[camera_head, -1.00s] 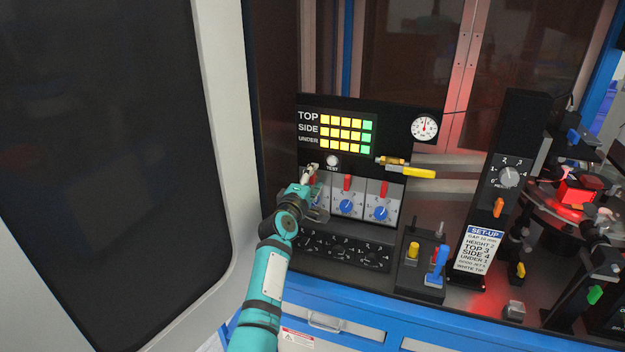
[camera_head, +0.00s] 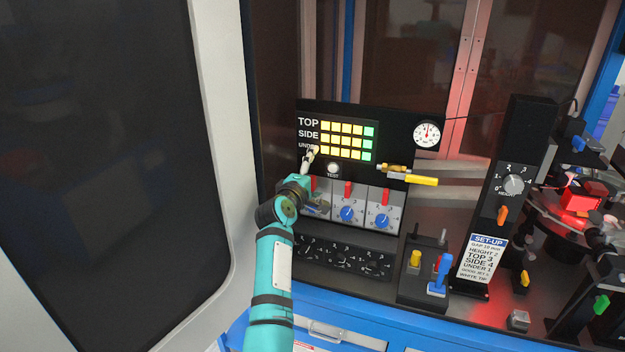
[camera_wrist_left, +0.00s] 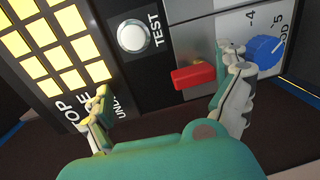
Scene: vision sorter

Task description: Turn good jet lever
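No label reading good jet marks a lever that I can make out. A brass valve with a yellow lever (camera_head: 420,181) sticks out to the right from the black panel (camera_head: 392,145), below a round gauge (camera_head: 427,135). My left gripper (camera_head: 310,156) is in front of the panel's left part, near the UNDER label, well left of the yellow lever. In the left wrist view its fingers (camera_wrist_left: 165,70) are spread and empty. A red switch (camera_wrist_left: 194,76) and the white TEST button (camera_wrist_left: 133,36) show beyond them. My right gripper is not in view.
Blue knobs (camera_head: 347,214) and red switches sit below the lights. A control box with a blue lever (camera_head: 440,275) and a yellow knob (camera_head: 415,258) stands lower right. A black column (camera_head: 518,160) with a dial and a set-up card (camera_head: 482,257) rises to its right.

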